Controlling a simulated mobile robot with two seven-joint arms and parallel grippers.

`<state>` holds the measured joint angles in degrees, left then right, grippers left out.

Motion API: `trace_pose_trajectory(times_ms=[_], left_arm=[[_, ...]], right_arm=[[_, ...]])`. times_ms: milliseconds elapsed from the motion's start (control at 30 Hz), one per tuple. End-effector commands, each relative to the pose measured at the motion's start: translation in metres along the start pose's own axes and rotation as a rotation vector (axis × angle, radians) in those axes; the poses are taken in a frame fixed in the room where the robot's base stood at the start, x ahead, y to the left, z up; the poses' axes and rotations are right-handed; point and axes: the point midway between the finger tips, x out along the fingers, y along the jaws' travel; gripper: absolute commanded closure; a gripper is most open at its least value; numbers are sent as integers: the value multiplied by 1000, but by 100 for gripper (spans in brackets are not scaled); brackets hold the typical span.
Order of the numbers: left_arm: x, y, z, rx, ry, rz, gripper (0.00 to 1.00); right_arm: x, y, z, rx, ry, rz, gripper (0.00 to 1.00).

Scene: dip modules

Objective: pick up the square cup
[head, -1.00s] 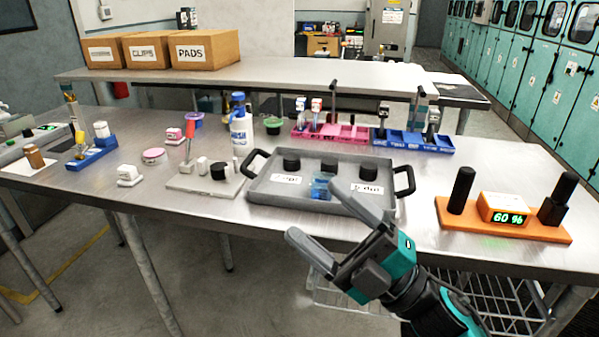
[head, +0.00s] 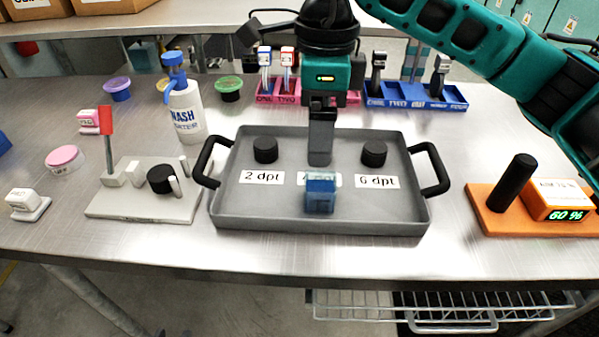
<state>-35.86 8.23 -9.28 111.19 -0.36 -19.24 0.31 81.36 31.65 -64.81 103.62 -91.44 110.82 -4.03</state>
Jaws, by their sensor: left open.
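The square cup (head: 320,196) is a small see-through blue cup. It stands in the grey tray (head: 238,214), near the middle of its front half, partly over the middle label. My left gripper (head: 320,158) points down above the tray, behind the cup in the picture. It is open, seen edge-on so that one finger mostly hides the other, and nothing shows between the fingers. I see a gap between its fingertips and the cup. My right gripper is not in view.
Two black knobs (head: 265,150) (head: 374,153) stand in the tray; my gripper covers the spot between them. A white board with a red flag (head: 106,120) stands left, a wash bottle (head: 184,108) behind it. An orange block (head: 496,207) with a black post is right.

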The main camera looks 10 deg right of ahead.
Motion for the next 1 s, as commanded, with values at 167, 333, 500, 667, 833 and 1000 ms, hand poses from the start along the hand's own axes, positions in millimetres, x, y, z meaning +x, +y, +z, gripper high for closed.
trace_pose_trajectory(times_ms=[167,333,500,667,833,1000], left_arm=[[0,0,1,0,0,1,57],[0,1,1,0,-1,2,57],[0,1,1,0,-1,2,57],[0,1,0,0,-1,2,57],[-2,1,-2,0,-1,2,57],[-2,1,-2,0,-1,2,57]], right_arm=[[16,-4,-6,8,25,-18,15],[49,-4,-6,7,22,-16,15],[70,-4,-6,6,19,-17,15],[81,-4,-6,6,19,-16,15],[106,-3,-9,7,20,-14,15],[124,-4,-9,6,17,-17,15]])
